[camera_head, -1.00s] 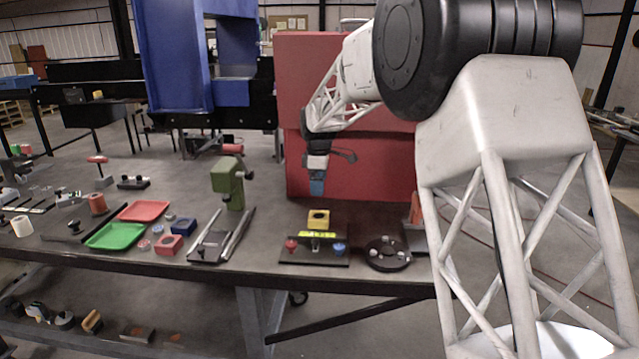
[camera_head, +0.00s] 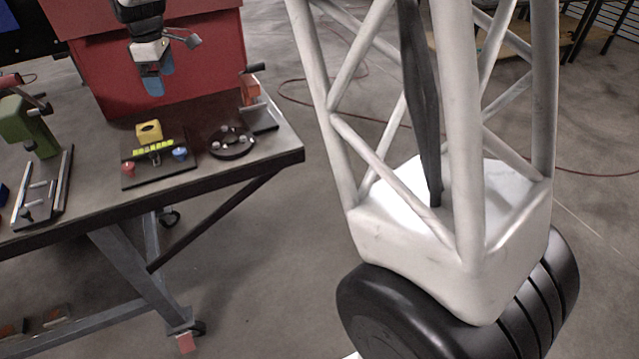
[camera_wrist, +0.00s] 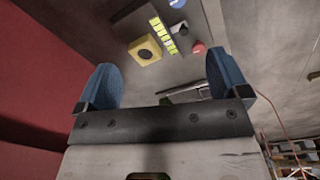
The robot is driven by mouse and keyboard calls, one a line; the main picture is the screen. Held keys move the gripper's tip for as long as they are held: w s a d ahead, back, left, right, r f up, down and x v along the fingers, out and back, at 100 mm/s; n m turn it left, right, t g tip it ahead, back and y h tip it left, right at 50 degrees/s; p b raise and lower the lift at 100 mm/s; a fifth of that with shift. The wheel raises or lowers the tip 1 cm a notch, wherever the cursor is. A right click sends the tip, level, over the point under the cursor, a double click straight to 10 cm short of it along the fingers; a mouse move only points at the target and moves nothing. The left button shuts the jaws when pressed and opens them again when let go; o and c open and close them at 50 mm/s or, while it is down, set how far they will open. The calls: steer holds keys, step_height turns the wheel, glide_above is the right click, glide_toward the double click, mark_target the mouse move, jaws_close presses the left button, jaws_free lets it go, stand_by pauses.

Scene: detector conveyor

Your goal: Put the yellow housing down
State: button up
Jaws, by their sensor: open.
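The yellow housing (camera_head: 149,132) is a small block with a round hole in its top. It sits at the back of a dark fixture plate (camera_head: 161,171) on the table, behind a yellow-green strip. It also shows in the wrist view (camera_wrist: 145,49), beside the strip and apart from my fingers. My gripper (camera_head: 153,84) has blue fingertips and hangs above the table, in front of the red box and above the housing. In the wrist view my gripper (camera_wrist: 165,85) has its fingers spread wide with nothing between them.
The fixture has a red knob (camera_head: 128,169) and a blue knob (camera_head: 180,154). A black round disc (camera_head: 231,142) lies to its right. A green clamp device (camera_head: 32,128) stands to the left. The big red box (camera_head: 190,60) rises behind. The table's right end is close.

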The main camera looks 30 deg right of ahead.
steer(key=s+d+r+m, duration=0.4)
steer(key=s+d, duration=0.3)
steer(key=s, duration=0.4)
steer(key=s+d+f+m, duration=0.2)
steer(key=s+d+m, duration=0.1)
steer(key=s, duration=0.8)
steer(key=s+d+f+m+t, duration=0.1)
steer(key=s+d+f+m, duration=0.1)
steer(key=s, duration=1)
steer(key=s+d+f+m+t, duration=0.1)
steer(key=s+d+f+m, duration=0.2)
steer(key=s, duration=0.8)
steer(key=d+m, duration=0.2)
steer(key=d, duration=0.1)
steer(key=shift+s+d, duration=0.2)
steer(key=shift+d, duration=0.1)
